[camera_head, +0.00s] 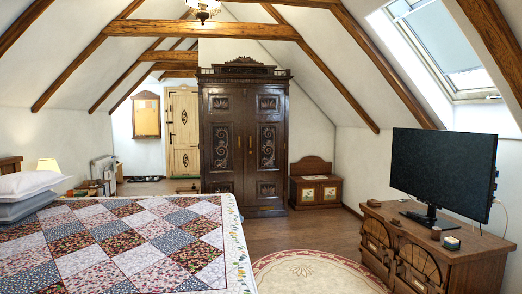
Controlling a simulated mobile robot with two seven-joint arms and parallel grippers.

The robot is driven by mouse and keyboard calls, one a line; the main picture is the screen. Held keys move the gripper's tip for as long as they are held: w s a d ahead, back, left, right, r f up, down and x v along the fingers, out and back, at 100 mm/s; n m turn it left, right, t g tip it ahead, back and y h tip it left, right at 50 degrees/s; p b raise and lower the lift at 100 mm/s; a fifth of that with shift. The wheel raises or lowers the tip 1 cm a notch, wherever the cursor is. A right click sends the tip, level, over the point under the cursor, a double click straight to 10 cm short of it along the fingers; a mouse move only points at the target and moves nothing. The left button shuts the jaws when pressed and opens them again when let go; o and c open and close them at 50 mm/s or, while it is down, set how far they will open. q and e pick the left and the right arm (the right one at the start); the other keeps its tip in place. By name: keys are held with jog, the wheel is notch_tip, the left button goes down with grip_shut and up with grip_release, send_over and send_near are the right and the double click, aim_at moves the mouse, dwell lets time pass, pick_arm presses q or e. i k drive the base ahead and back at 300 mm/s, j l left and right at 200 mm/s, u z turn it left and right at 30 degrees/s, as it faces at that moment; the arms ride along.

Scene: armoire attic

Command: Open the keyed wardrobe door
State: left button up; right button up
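The wardrobe (244,139) is a tall, dark carved wooden piece standing against the far wall, in the middle of the head view. Its two doors, the left door (222,148) and the right door (268,148), look shut. Small light brass-coloured fittings show near the seam between the doors; a key is too small to make out. Neither of my grippers shows in the view.
A bed with a patchwork quilt (120,245) fills the left foreground. A wooden cabinet (455,262) with a black monitor (443,172) stands on the right. A small wooden bench chest (315,188) is right of the wardrobe. Open floor (315,228) and a round-edged rug (310,272) lie between.

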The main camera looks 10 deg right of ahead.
aim_at(263, 109)
jog(key=i+l+z, duration=0.9)
jog(key=i+l, duration=0.2)
jog(key=i, duration=0.55)
jog(key=i+l+z, duration=0.15)
jog(key=i, duration=0.55)
jog(key=i+u, duration=0.25)
jog(key=i, duration=0.4)
jog(key=i+l+u, duration=0.2)
jog(key=i, duration=0.45)
jog(key=i+u, duration=0.5)
jog(key=i, duration=0.85)
jog(key=i+l+u, duration=0.1)
jog(key=i, duration=2.7)
jog(key=i+j, duration=0.1)
jog(key=i, duration=0.6)
jog(key=i+j+u, duration=0.15)
jog(key=i, duration=0.5)
